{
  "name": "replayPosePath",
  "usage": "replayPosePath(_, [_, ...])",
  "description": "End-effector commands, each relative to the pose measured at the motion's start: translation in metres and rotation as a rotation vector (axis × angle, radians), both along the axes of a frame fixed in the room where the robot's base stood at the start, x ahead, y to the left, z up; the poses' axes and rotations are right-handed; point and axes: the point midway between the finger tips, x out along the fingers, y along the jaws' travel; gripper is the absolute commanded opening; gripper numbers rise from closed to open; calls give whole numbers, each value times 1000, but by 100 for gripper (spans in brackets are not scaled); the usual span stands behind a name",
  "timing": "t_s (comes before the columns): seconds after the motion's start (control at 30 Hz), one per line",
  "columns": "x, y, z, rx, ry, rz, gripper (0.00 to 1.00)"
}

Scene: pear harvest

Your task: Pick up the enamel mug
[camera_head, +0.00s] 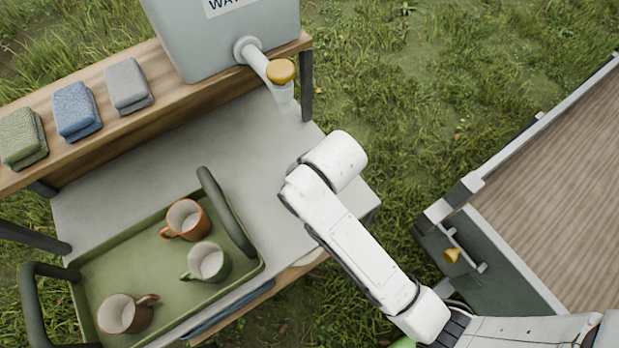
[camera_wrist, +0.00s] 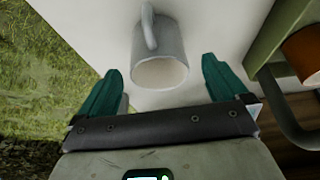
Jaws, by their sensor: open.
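A grey-white mug (camera_wrist: 167,40), which looks like the enamel mug, is on the pale worktop in the wrist view. Its open rim faces my gripper and its handle is at the top of the picture. My gripper (camera_wrist: 162,68) is open, with one teal finger to each side of the mug. The mug lies ahead of and between the fingers; I cannot tell how deep it is between them. No finger visibly touches it. In the head view my arm hides this mug and my gripper.
A green tray (camera_head: 165,318) with handles holds an orange-brown mug (camera_head: 186,220), a green mug (camera_head: 207,263) and a brown mug (camera_head: 125,314). A water container (camera_head: 215,40) with a tap and folded cloths (camera_head: 76,110) sit on the shelf. A wooden-bed cart (camera_head: 550,190) stands at right.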

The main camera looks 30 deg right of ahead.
Motion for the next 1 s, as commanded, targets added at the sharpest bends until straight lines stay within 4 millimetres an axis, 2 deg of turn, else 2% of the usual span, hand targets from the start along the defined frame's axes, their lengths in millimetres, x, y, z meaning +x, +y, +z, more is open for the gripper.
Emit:
replayPosePath(0.1, [6,0,-14,0,0,0,100])
replayPosePath(0.37, [14,-2,-29,-1,2,-1,100])
replayPosePath(0.63, [28,-6,-61,-1,1,0,100])
replayPosePath(0.97, [31,-6,-67,0,-1,0,100])
replayPosePath(1.0, [31,-6,-67,0,-1,0,96])
